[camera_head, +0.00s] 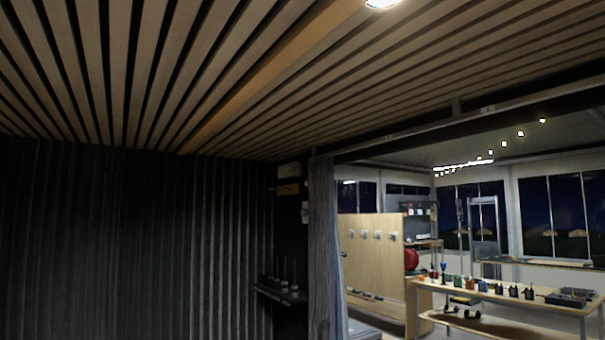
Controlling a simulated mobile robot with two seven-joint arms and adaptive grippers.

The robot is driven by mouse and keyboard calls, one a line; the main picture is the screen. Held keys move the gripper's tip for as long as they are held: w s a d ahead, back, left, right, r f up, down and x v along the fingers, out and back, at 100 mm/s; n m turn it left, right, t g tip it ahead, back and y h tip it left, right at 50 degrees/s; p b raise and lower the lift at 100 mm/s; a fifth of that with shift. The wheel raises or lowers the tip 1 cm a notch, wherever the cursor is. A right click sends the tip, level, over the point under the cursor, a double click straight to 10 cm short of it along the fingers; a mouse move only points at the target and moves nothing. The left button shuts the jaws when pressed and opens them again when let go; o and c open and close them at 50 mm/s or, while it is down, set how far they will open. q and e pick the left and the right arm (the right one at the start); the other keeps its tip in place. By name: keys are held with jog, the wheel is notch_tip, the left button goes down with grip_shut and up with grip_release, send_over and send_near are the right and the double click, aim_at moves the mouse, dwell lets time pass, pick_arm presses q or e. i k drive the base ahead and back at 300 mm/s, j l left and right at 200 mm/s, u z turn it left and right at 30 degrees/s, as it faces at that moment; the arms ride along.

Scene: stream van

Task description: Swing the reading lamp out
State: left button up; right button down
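I cannot make out a reading lamp in the head view. A bright round light (381,3) is set at the slatted ceiling, cut off by the top edge; I cannot tell whether it is part of the lamp. Neither of my grippers is in view.
A dark pleated curtain (140,245) covers the left wall. A small dark shelf (282,292) with thin upright items is beside the opening. A grey curtain (322,250) hangs at the opening's left edge. Beyond are a wooden partition (372,255) and a long table (560,307) with several small items.

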aim_at(297, 171)
jog(key=z, duration=0.4)
jog(key=i+j+z, duration=0.3)
jog(key=j, duration=0.3)
jog(key=i+j+z, duration=0.1)
jog(key=j, duration=0.25)
jog(key=i+j+z, duration=0.15)
jog(key=j, duration=0.25)
jog(key=i+j+z, duration=0.15)
jog(key=j, duration=0.2)
jog(key=i+j+z, duration=0.15)
jog(key=j, duration=0.25)
